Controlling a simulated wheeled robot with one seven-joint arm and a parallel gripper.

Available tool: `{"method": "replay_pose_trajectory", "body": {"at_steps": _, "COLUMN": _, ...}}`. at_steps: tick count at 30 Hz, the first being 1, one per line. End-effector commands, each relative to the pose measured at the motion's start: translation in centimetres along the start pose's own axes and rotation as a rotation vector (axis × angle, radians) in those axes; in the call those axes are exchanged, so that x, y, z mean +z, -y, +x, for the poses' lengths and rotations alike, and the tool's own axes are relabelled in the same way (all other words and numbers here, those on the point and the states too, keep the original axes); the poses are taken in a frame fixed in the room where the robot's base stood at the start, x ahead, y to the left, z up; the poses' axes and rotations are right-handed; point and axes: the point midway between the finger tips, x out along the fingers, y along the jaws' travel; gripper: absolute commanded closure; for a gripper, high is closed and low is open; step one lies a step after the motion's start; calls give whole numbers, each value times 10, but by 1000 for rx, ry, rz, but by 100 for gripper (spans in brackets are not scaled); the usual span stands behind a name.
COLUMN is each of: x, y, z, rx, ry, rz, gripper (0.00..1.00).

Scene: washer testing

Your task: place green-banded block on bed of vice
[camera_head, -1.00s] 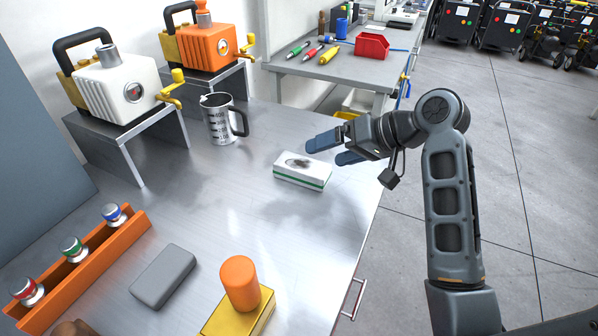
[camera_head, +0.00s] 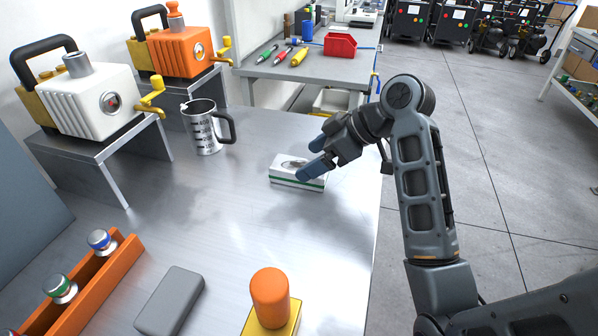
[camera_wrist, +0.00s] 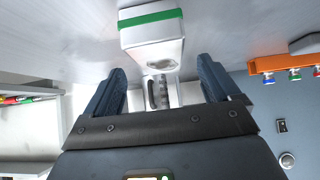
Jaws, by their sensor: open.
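The white block with a green band (camera_head: 290,178) lies on the metal bench, right of the mug, with a dark patch on its top. In the wrist view the block (camera_wrist: 152,48) is ahead of my gripper, its near end close to the fingertips and laterally between them. My gripper (camera_head: 312,158) is open and empty. Its blue fingers are at the block's right end, partly covering it in the head view; I cannot tell whether they touch it. The open fingers also show in the wrist view (camera_wrist: 165,78). I cannot make out a vice for certain.
A steel mug (camera_head: 204,130) stands behind left of the block. White (camera_head: 95,95) and orange (camera_head: 178,52) machines stand on raised stands. An orange rack (camera_head: 100,270), grey block (camera_head: 170,302) and orange cylinder (camera_head: 270,297) are in front. A second bench holds a red bin (camera_head: 340,46).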

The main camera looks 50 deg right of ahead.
Motion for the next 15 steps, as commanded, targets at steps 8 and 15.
{"method": "replay_pose_trajectory", "body": {"at_steps": 8, "x": -1, "y": 1, "z": 38, "rx": -1, "ry": 1, "rz": 2, "gripper": 11}}
{"method": "replay_pose_trajectory", "body": {"at_steps": 15, "x": -1, "y": 1, "z": 45, "rx": 1, "ry": 0, "rz": 2, "gripper": 11}}
